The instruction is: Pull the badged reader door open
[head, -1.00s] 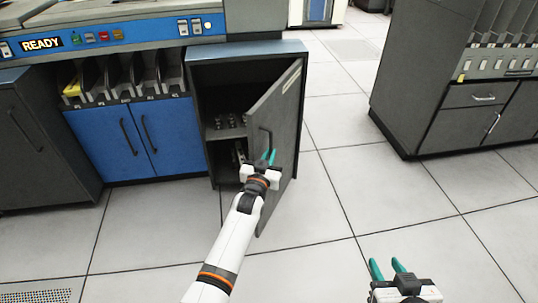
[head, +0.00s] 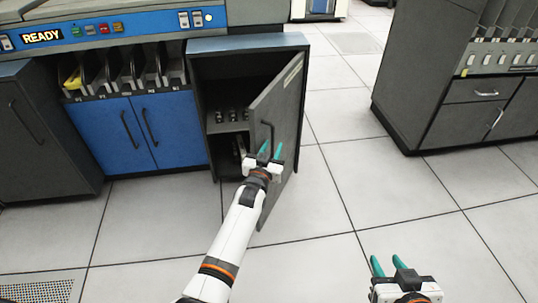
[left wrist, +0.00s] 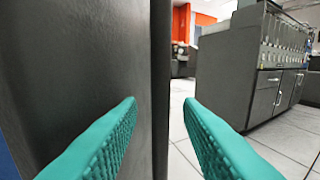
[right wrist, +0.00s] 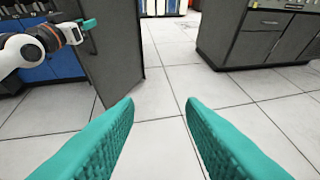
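The dark grey reader door (head: 285,110) stands swung partly open from its cabinet, with a pale label (head: 290,78) near its top and a black bar handle (head: 268,136). My left gripper (head: 271,150) is open at the door's outer face, by the lower end of the handle. The door also shows in the right wrist view (right wrist: 115,55). My right gripper (head: 389,268) is open and empty over the floor at the lower right.
The open cabinet (head: 250,45) shows a shelf (head: 228,126) with small dark items. Blue double doors (head: 135,135) stand to its left. A grey cabinet (head: 440,110) with drawers stands at the right. The tiled floor (head: 340,180) between is clear.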

